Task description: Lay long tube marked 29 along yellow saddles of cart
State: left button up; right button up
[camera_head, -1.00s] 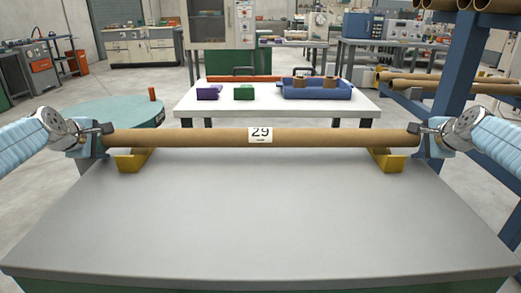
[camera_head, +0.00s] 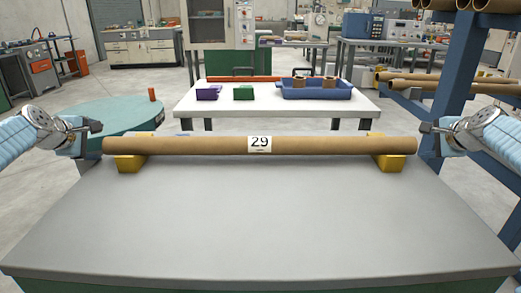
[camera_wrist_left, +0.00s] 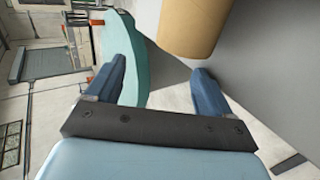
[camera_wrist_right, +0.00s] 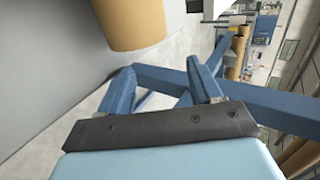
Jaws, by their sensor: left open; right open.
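The long brown tube marked 29 (camera_head: 200,145) lies level across the two yellow saddles, the left one (camera_head: 131,164) and the right one (camera_head: 396,163), on the grey cart top (camera_head: 260,220). Its white label faces me. My left gripper (camera_head: 98,130) is open and empty, just off the tube's left end; in the left wrist view (camera_wrist_left: 160,85) the tube end (camera_wrist_left: 187,40) is beyond the fingers. My right gripper (camera_head: 424,129) is open and empty, just off the right end; in the right wrist view the tube end (camera_wrist_right: 133,30) is apart from the fingers.
A white table (camera_head: 265,103) behind the cart holds a blue tray (camera_head: 318,93), a purple block (camera_head: 208,92) and a green block (camera_head: 243,93). A round teal table (camera_head: 113,118) stands at left. A blue rack (camera_head: 455,80) with tubes stands close at right.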

jog(key=o, duration=0.5)
jog(key=shift+f, duration=0.15)
jog(key=shift+s+d+f, duration=0.1)
